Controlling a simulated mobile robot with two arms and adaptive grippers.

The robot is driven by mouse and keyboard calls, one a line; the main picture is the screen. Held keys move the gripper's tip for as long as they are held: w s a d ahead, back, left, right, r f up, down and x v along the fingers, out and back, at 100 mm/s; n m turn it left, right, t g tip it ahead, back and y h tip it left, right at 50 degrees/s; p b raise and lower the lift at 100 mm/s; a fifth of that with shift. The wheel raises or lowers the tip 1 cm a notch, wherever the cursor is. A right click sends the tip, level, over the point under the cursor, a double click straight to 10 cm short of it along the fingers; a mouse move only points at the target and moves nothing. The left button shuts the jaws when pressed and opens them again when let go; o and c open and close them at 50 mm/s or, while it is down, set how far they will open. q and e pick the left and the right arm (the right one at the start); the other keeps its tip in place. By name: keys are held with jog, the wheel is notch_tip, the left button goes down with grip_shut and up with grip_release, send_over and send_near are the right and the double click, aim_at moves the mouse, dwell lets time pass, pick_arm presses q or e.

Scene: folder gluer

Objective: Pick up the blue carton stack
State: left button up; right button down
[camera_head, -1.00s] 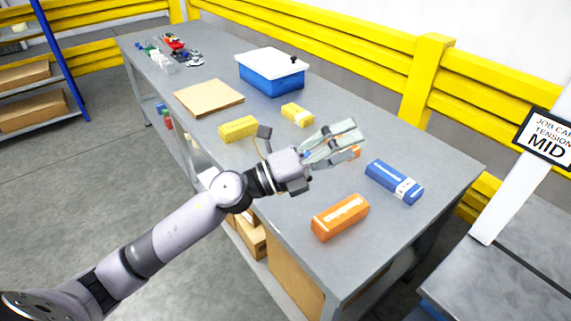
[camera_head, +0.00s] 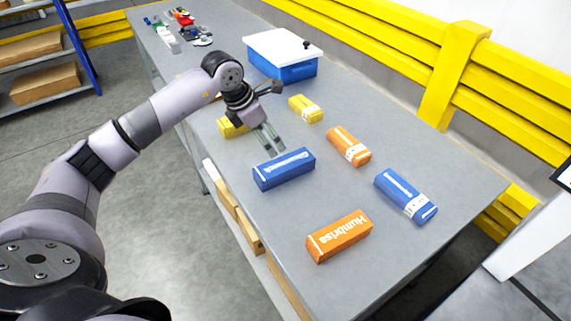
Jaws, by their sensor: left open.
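One blue carton stack (camera_head: 284,169) lies on the grey table, with a white strip along its side. A second blue stack (camera_head: 406,196) with a white band lies farther right, near the table's right side. My left gripper (camera_head: 271,150) is open and empty. It points down, with its fingers just behind the nearer blue stack in the picture; I cannot tell whether they touch it. My right gripper is not in view.
A yellow stack (camera_head: 306,108) lies behind; another (camera_head: 230,128) is partly hidden by my gripper. A blue bin with a white lid (camera_head: 283,66) stands at the back of the table (camera_head: 440,160).

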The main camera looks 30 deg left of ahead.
pick_arm(q)
jog(key=p, duration=0.1)
send_over(284, 163)
jog(key=s+a, duration=0.2)
jog(key=f, duration=0.5)
jog(key=shift+s+d+f, duration=0.1)
jog(key=shift+d+f, duration=0.1)
jog(key=shift+d, duration=0.05)
jog(key=shift+p+x, duration=0.45)
jog(key=shift+x, duration=0.75)
jog(key=shift+f, duration=0.2)
jog(key=p+x, duration=0.2)
jog(key=x, duration=0.1)
jog(key=shift+d+f, duration=0.2)
jog(key=shift+f, duration=0.1)
jog(key=shift+d+f, duration=0.1)
jog(key=shift+f, duration=0.45)
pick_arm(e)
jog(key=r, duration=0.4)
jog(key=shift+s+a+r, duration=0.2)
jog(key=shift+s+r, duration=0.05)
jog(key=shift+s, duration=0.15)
pick_arm(q)
jog(key=shift+c, duration=0.5)
jog(key=c, duration=1.3)
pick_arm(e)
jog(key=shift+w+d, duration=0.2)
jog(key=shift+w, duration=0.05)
